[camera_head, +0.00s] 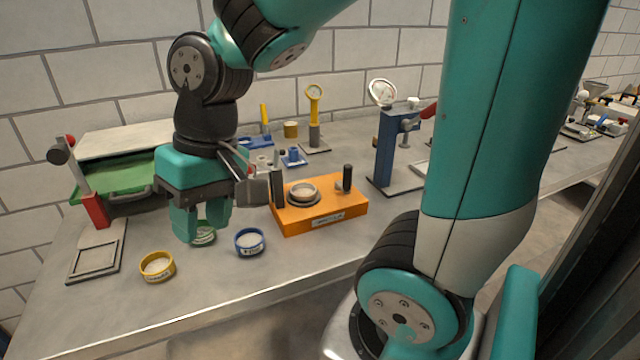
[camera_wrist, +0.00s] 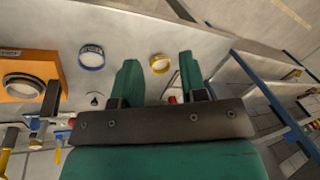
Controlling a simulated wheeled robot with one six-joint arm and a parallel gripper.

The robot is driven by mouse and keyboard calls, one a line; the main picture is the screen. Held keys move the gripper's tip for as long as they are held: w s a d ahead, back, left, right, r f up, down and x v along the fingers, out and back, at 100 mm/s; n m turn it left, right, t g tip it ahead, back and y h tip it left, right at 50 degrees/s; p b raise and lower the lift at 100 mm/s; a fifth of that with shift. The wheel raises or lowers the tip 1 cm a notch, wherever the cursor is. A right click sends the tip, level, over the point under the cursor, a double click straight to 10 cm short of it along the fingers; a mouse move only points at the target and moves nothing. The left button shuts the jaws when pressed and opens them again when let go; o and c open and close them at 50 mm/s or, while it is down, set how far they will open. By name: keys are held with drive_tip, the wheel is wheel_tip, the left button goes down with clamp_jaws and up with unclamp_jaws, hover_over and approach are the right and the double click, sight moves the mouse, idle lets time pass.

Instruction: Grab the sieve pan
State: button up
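Another round metal pan (camera_head: 303,199) sits on an orange block device. I cannot tell which is meant by the sieve pan.
The orange device (camera_head: 325,222) with black posts stands right of my gripper. A red-handled stand (camera_head: 95,211) and green tray (camera_head: 125,177) are at left. A blue press stand (camera_head: 386,150) is farther right. The front bench strip (camera_head: 200,300) is clear.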

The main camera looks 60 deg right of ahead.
drive_tip(key=w+d+r+m+h+p, duration=0.1)
drive_tip(key=w+d+m+p, duration=0.15)
drive_tip(key=d+m, duration=0.35)
drive_tip(key=w+d+r+m+h+p, duration=0.15)
drive_tip(key=w+d+m, duration=0.25)
drive_tip(key=d, duration=0.4)
drive_tip(key=m+p, duration=0.3)
drive_tip(key=m, duration=0.7)
hover_over(311, 200)
drive_tip(key=shift+g, duration=0.4)
drive_tip(key=f, duration=1)
drive_tip(key=shift+w+d+f, duration=0.2)
drive_tip(key=shift+f, duration=0.15)
drive_tip(key=shift+f+p, duration=0.35)
drive_tip(key=shift+f, duration=2.85)
clamp_jaws()
